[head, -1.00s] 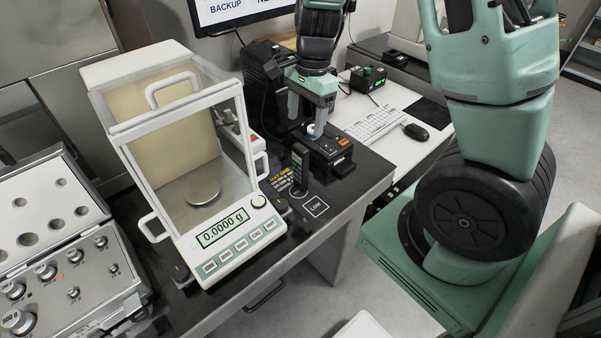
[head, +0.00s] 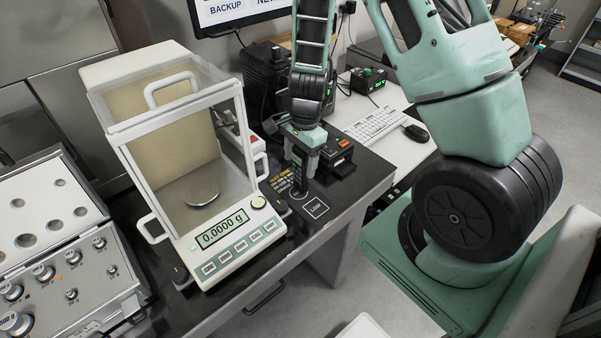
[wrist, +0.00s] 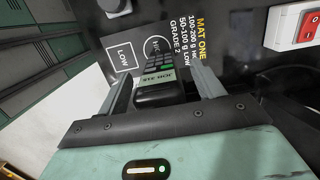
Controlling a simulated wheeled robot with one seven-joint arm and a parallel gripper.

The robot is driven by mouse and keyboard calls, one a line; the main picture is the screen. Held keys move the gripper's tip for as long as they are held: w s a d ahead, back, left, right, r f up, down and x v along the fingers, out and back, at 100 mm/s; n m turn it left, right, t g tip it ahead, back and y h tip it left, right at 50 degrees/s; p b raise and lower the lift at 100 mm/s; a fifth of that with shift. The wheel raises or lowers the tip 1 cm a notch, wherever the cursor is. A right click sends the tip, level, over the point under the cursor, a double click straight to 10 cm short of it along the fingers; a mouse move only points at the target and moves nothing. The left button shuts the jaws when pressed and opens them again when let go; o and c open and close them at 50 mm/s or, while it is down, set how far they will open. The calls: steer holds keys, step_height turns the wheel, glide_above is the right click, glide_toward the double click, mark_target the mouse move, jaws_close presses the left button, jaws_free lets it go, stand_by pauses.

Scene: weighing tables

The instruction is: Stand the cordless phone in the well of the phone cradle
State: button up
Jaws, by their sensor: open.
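The cordless phone (head: 298,174) is a dark handset standing upright on the black tabletop, by the printed HIGH circle. In the wrist view the phone (wrist: 157,93) shows its labelled upper end and its keypad. My gripper (head: 301,163) is above it, pointing down, with its open fingers on either side of the phone's upper part. In the wrist view my gripper (wrist: 161,78) shows gaps between the phone and both fingers. A black unit with an orange button (head: 342,146) stands behind and to the right; I cannot tell whether it is the phone cradle.
A glass-sided balance (head: 222,238) reading 0.0000 g stands close on the left. A printed LOW square (head: 316,208) lies on bare tabletop in front. A keyboard (head: 372,123), a mouse (head: 414,132) and a box with a green display (head: 368,80) are at the back right.

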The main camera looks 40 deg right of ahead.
jaws_close()
